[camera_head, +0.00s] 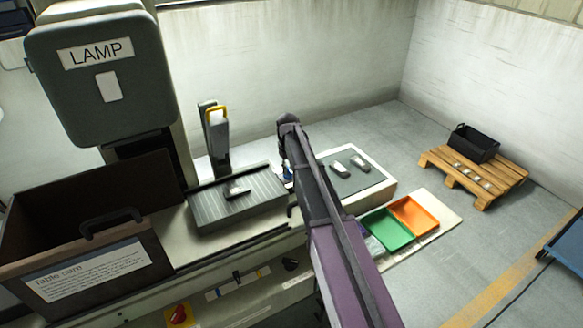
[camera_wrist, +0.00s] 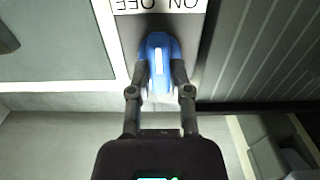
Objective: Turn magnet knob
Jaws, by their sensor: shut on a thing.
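The magnet knob (camera_wrist: 158,47) is blue with a white line along its top, seen in the middle of the wrist view below an ON/OFF label (camera_wrist: 160,5). My gripper (camera_wrist: 158,72) is shut on the knob, one finger on each side of it. The white line runs up and down in the wrist view. In the head view, a small blue part of the knob (camera_head: 287,173) shows beside the end of my arm, at the right end of the grey ribbed magnet table (camera_head: 212,207). My arm hides most of the gripper there.
A metal part (camera_head: 237,189) lies on the ribbed table. A grey mat (camera_head: 352,178) with small metal parts is to the right. A green tray (camera_head: 388,230) and an orange tray (camera_head: 413,215) are in front.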

